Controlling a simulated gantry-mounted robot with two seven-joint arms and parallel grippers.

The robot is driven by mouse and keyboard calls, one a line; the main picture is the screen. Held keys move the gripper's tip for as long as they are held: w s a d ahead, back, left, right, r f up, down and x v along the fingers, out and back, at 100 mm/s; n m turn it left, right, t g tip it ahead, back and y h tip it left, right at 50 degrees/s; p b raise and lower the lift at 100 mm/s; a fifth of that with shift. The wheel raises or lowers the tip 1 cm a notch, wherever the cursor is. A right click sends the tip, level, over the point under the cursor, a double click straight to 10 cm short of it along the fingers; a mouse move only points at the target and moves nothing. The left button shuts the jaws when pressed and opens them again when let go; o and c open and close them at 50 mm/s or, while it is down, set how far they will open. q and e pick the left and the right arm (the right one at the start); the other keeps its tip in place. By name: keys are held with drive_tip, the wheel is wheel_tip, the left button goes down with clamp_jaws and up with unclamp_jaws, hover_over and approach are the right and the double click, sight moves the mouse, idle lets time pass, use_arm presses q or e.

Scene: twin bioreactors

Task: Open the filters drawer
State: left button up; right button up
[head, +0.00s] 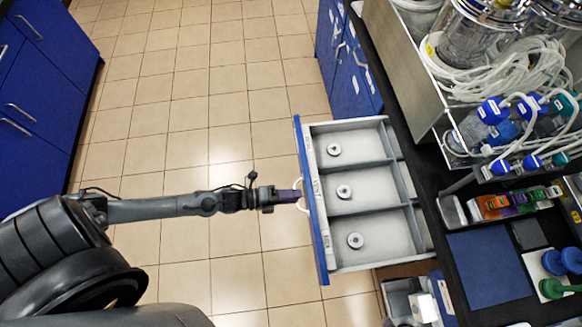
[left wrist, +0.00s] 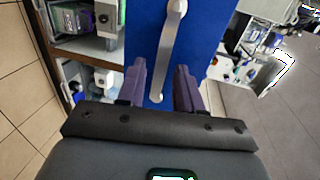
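The filters drawer (head: 317,205) is pulled out from the bench, with its blue front on the left and a pale handle (head: 302,203) on that front. Inside are three pale compartments, each holding one round white filter (head: 344,191). My left gripper (head: 297,194) is at the handle. In the left wrist view its purple fingers (left wrist: 162,88) stand apart on either side of the handle's near end, and the silver handle (left wrist: 173,40) runs up the blue front beyond them. Gaps show between fingers and handle. My right gripper is in neither view.
A dark bench top (head: 452,238) at right carries a glass vessel with coiled tubing (head: 510,75), blue-capped bottles and a blue mat (head: 488,268). Blue cabinets (head: 45,70) stand at upper left. The tiled floor (head: 190,100) between is clear.

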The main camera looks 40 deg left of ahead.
use_arm(q)
drive_tip(key=p+v, duration=0.1)
drive_tip(key=v, duration=0.9)
drive_tip(key=shift+s+a+p, duration=0.25)
drive_tip(key=shift+s+p, duration=0.05)
drive_tip(key=shift+p, duration=0.05)
drive_tip(key=shift+r, duration=0.1)
